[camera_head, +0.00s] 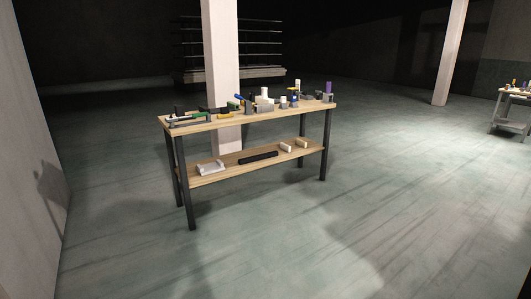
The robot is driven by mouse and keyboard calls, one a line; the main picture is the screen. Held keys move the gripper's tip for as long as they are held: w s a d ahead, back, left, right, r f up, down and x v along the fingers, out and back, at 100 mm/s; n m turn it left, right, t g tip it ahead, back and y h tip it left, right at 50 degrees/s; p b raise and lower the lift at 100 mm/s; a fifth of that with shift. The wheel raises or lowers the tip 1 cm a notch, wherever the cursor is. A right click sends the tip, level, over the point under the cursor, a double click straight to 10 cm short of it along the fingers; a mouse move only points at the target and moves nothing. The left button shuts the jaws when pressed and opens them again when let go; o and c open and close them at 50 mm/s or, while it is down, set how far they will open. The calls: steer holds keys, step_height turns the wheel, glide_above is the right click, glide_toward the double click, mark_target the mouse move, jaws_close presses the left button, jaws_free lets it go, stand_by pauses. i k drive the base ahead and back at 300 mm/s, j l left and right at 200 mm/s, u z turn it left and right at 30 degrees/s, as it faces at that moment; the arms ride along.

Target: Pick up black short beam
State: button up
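A long, low black bar (258,158), which looks like the black short beam, lies on the lower shelf (225,172) of the wooden workbench. It lies lengthwise near the middle of that shelf, between a white-grey block (211,167) on its left and small pale blocks (286,148) on its right. Some dark items (213,109) also lie on the bench top at the left, too small to tell apart. My gripper is not in view.
The bench top (262,118) is crowded with tools and small parts. Dark legs (188,190) stand at its corners. A pale pillar (222,50) rises behind it, and another (450,50) stands at the right. A second table (512,95) is at the far right. Open floor (330,235) lies in front.

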mark_target(263, 156)
steer(key=i+j+u, duration=0.1)
steer(key=i+u, duration=0.35)
steer(key=i, duration=1.35)
steer(key=i+z, duration=0.1)
steer(key=i, duration=0.95)
steer(key=i+j+z, duration=0.1)
steer(key=i, duration=0.95)
steer(key=i+l+u, duration=0.1)
steer(key=u, duration=0.35)
steer(key=i+l+u, duration=0.1)
steer(key=u, duration=0.35)
steer(key=i+l+u, duration=0.1)
steer(key=u, duration=0.35)
steer(key=i+l+u, duration=0.15)
steer(key=l+u, duration=0.2)
steer(key=l, duration=0.95)
steer(key=l+u, duration=0.35)
steer(key=l, duration=0.9)
steer(key=i+l, duration=0.1)
steer(key=l, duration=0.25)
steer(key=i+l, duration=0.1)
steer(key=l, duration=0.3)
